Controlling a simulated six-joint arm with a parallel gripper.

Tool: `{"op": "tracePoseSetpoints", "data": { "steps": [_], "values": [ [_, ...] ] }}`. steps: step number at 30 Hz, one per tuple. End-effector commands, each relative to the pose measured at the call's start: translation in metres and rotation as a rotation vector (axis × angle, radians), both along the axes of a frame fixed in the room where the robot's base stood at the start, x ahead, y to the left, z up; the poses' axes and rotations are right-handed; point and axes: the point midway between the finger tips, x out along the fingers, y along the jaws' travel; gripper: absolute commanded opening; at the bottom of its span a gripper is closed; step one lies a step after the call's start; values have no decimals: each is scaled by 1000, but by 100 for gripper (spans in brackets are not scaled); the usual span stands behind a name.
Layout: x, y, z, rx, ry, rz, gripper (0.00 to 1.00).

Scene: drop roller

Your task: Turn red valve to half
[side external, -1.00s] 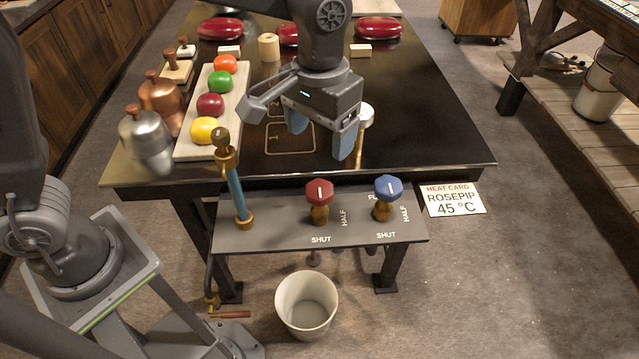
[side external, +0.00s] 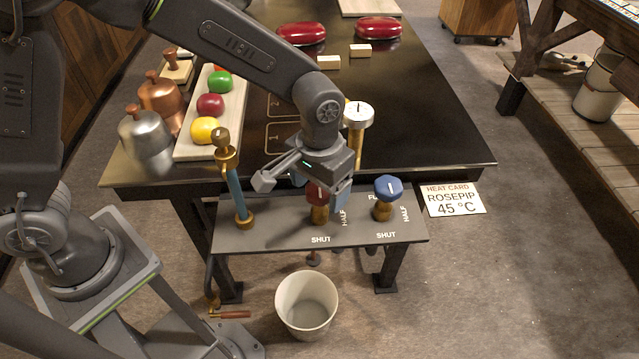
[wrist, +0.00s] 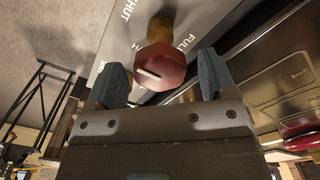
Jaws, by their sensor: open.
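The red valve (side external: 317,193) has an octagonal knob with a white mark on a brass stem, on the grey panel (side external: 275,232) in front of the dark table. In the side view the gripper partly covers it. My gripper (side external: 322,200) is right at the knob, pointing down, with its fingers apart. In the wrist view the red valve (wrist: 160,66) lies between and just beyond the two open fingers of my gripper (wrist: 163,80). I cannot tell whether a finger touches it. The label HALF is partly hidden in the side view; FULL shows in the wrist view.
A blue valve (side external: 387,190) stands close to the right on the panel. A brass and blue tube (side external: 236,190) stands to the left. A white-topped brass post (side external: 357,117) stands behind the gripper. A white bucket (side external: 306,305) is on the floor below.

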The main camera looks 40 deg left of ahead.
Motion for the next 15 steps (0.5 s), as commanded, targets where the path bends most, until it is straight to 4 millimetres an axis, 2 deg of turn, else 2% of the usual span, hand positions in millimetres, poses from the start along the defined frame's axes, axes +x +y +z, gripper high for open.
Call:
{"op": "tracePoseSetpoints", "data": {
  "steps": [2,15],
  "values": [
    [0,0,0,0,0,0,76],
    [0,0,1,0,-1,0,33]
  ]
}}
